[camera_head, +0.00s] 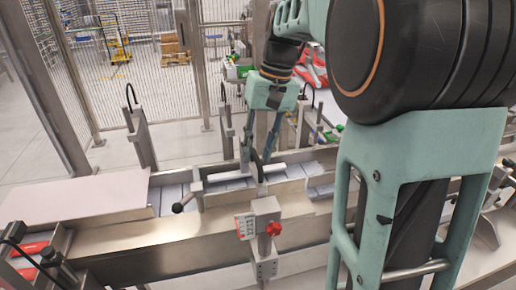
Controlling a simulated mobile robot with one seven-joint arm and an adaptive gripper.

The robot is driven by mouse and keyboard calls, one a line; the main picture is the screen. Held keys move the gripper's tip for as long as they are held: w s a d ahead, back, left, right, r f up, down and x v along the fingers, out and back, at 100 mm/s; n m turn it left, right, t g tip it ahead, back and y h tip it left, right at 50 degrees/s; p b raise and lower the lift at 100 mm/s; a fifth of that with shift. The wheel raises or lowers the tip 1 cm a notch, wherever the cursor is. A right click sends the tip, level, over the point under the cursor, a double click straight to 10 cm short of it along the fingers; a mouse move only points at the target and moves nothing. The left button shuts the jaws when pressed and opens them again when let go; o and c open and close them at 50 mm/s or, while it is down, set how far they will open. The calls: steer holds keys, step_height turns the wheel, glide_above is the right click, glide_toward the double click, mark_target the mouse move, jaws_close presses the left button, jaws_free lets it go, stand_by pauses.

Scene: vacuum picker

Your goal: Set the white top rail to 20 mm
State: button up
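The white top rail (228,176) lies across the metal conveyor channel near the picture's middle, below my gripper. A bracket with a black-knobbed lever (181,206) stands at its left end. A post with a white scale plate (245,226) and a red knob (273,228) stands in front of the rail. A dark curved handle (257,166) rises above that post. My gripper (256,158) points down at this handle, its fingertips apart on either side of it. I cannot tell whether they touch it. The scale reading is too small to read.
More posts with black hooked handles stand behind the channel, at the left (140,135) and centre (227,125). A pale flat panel (75,198) covers the channel's left part. Red packs (32,248) lie at the lower left. A mesh fence (130,60) stands behind. My arm fills the right side.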

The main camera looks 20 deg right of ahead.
steer(key=shift+r, duration=0.1)
step_height(320, 180, up, 12)
steer(key=d, duration=0.2)
steer(key=shift+d, duration=0.15)
stand_by(0.4)
